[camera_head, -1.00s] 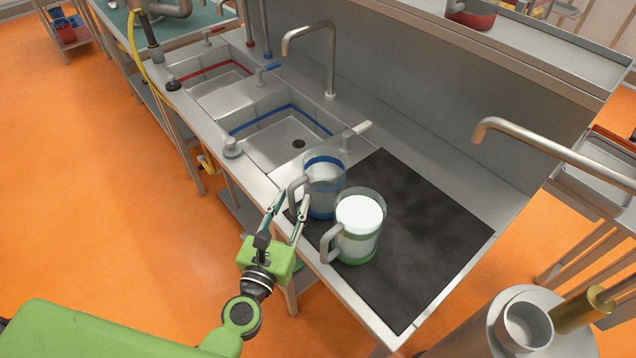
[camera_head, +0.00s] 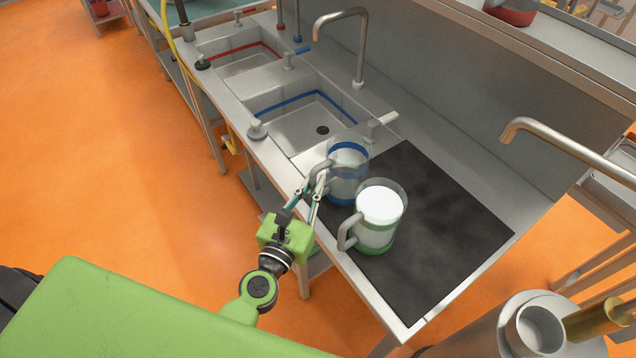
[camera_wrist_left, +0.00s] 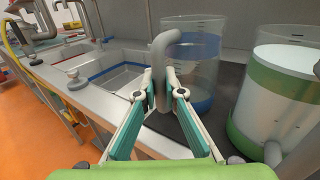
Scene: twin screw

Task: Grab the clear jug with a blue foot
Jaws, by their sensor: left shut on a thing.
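The clear jug with a blue foot (camera_head: 348,186) stands on the dark mat at the counter's front, and it also shows in the left wrist view (camera_wrist_left: 199,75). It has a blue band near its rim and a grey handle (camera_wrist_left: 160,50) on its left side. My left gripper (camera_head: 314,190) reaches in from the front left. Its fingers (camera_wrist_left: 163,90) are shut on the lower part of that handle. The jug looks upright. My right gripper is not in view.
A second clear jug with a green foot (camera_head: 378,222) and white contents stands close on the right. The blue-rimmed sink (camera_head: 300,125) lies to the left. The dark mat (camera_head: 450,230) is bare to the right. A tap (camera_head: 560,150) overhangs the right side.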

